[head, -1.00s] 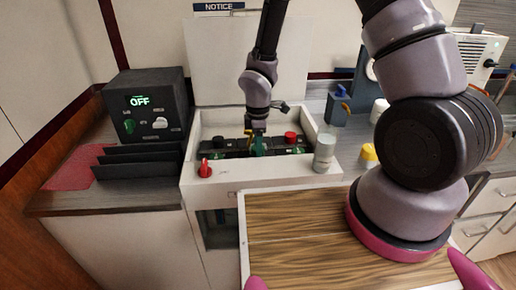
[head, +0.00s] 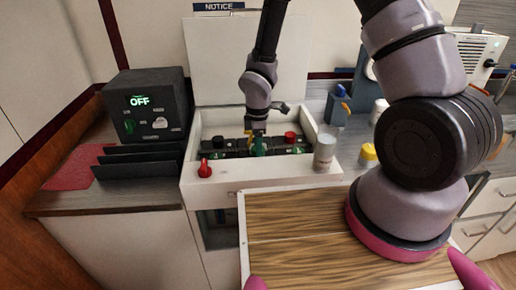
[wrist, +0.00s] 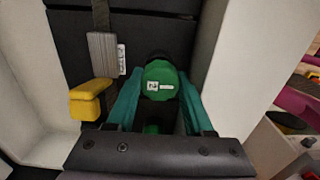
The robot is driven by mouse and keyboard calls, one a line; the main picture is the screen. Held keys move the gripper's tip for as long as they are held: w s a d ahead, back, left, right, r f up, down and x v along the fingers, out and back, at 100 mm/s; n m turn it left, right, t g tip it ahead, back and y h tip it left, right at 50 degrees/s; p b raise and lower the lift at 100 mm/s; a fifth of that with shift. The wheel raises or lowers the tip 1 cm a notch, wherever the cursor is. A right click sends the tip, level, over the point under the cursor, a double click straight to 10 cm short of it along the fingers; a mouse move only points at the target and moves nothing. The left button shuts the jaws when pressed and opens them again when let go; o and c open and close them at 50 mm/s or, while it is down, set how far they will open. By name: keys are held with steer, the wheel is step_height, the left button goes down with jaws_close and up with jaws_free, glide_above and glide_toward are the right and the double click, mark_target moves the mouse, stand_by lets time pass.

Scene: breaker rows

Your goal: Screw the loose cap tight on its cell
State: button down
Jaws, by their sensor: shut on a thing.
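A green round cap (wrist: 160,78) with a small white label sits between the teal fingers of my gripper (wrist: 161,75) in the wrist view. The fingers are shut on its sides. In the head view my gripper (head: 258,143) reaches down into the white open bay (head: 188,150), over the row of dark cells (head: 235,152). The cap shows there only as a small green patch. The cell directly under it is mostly hidden, so I cannot tell how the cap sits on its thread.
A red cap (head: 290,137) and a black cap (head: 218,142) stand in the row. A yellow block (wrist: 90,98) is just left of my gripper. A dark box (head: 148,105) reads OFF.

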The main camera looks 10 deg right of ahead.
steer(key=shift+f, duration=0.7)
steer(key=shift+c, duration=1)
jaws_free()
steer(key=shift+r, duration=0.1)
step_height(320, 180, up, 11)
steer(key=shift+f, duration=0.2)
steer(key=shift+c, duration=0.2)
